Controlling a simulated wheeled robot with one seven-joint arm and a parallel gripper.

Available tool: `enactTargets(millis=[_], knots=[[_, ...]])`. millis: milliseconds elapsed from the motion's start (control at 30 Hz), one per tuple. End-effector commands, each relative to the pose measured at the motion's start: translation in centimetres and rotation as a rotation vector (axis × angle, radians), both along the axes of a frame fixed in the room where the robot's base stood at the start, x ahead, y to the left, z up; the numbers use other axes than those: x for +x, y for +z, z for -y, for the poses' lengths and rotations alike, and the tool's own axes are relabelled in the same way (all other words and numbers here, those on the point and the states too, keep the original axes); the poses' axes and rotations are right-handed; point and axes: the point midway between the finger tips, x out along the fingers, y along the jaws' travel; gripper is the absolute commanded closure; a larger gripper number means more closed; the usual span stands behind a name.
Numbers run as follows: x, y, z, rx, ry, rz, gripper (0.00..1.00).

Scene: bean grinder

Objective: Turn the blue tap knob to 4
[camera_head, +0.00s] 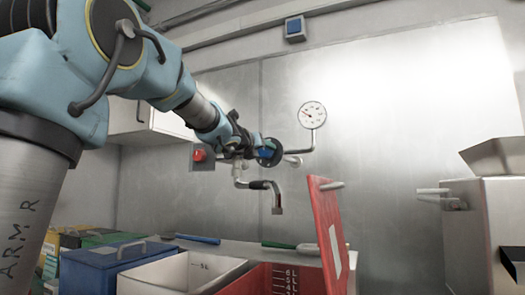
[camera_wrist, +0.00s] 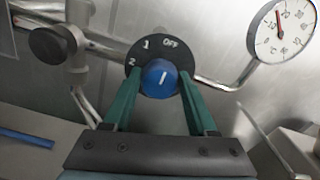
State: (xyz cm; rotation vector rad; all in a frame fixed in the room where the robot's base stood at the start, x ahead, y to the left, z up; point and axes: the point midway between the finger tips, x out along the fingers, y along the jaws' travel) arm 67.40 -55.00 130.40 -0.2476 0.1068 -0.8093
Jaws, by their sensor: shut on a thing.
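The blue tap knob (camera_wrist: 158,80) sits in front of a round black dial (camera_wrist: 175,112) marked OFF, 1 and 2; any other marks are hidden by my gripper or too dark to read. The knob's white line points up and slightly right, towards OFF. My gripper (camera_wrist: 160,77) has its green fingers on the left and right sides of the knob, shut on it. In the head view the blue knob (camera_head: 265,154) and black dial show at my gripper's end, on the pipework by the wall. The tap spout (camera_head: 277,204) hangs below.
A red button box (camera_head: 198,156) is to the left. Below are a red bin (camera_head: 262,281) with a raised lid (camera_head: 326,228), a white bin (camera_head: 170,276) and a blue box (camera_head: 95,272).

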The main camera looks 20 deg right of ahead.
Motion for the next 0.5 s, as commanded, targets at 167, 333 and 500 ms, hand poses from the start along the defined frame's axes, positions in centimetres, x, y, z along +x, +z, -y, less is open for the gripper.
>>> enactTargets(millis=[167, 333, 500], knots=[[0.0, 0.0, -0.01, 0.0, 0.0, 0.0, 0.98], [0.01, 0.0, -0.02, -0.009, 0.0, -0.009, 0.98], [0.03, 0.01, -0.04, -0.046, 0.001, -0.049, 0.98]])
